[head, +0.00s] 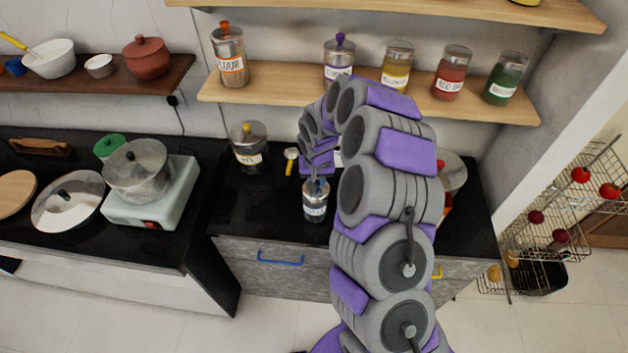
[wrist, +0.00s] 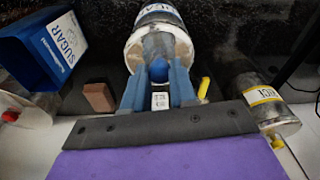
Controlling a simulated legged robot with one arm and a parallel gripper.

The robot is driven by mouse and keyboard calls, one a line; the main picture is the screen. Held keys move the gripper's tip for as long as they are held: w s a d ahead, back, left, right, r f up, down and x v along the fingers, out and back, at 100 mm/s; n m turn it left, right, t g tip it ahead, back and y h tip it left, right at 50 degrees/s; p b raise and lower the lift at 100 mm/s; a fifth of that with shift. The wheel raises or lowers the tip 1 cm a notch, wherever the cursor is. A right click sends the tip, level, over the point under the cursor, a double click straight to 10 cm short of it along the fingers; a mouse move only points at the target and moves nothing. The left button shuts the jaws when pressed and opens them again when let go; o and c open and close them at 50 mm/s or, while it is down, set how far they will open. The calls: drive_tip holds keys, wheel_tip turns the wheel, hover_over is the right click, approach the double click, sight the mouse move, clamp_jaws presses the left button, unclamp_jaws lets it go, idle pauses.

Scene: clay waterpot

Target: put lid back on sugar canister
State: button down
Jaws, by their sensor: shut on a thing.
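A clear canister (head: 316,204) with a white label stands on the black counter, below my gripper (head: 315,177). In the wrist view the canister (wrist: 160,18) shows a pale round rim and a partly cut-off label. My gripper (wrist: 158,82) has its blue fingers closed around a blue knob (wrist: 158,70), taken to be the lid's. The knob is in front of the canister's mouth. I cannot tell whether the lid is seated on the rim or apart from it. A blue box (wrist: 38,50) labelled SUGAR stands at the left of the wrist view.
A jar with a yellow knob (head: 248,145) stands left of the canister, and a yellow-handled scoop (head: 291,158) lies between them. Several jars stand on the shelf (head: 280,88) above. A pot (head: 138,168) sits on a cooker at the left. My arm hides much of the right counter.

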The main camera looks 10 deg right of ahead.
drive_tip(key=shift+a, duration=0.4)
drive_tip(key=shift+d, duration=1)
drive_tip(key=shift+a, duration=0.1)
drive_tip(key=shift+a, duration=0.3)
drive_tip(key=shift+d, duration=0.25)
drive_tip(key=shift+a+f, duration=0.15)
drive_tip(key=shift+a, duration=0.1)
drive_tip(key=shift+a, duration=0.25)
idle(0.4)
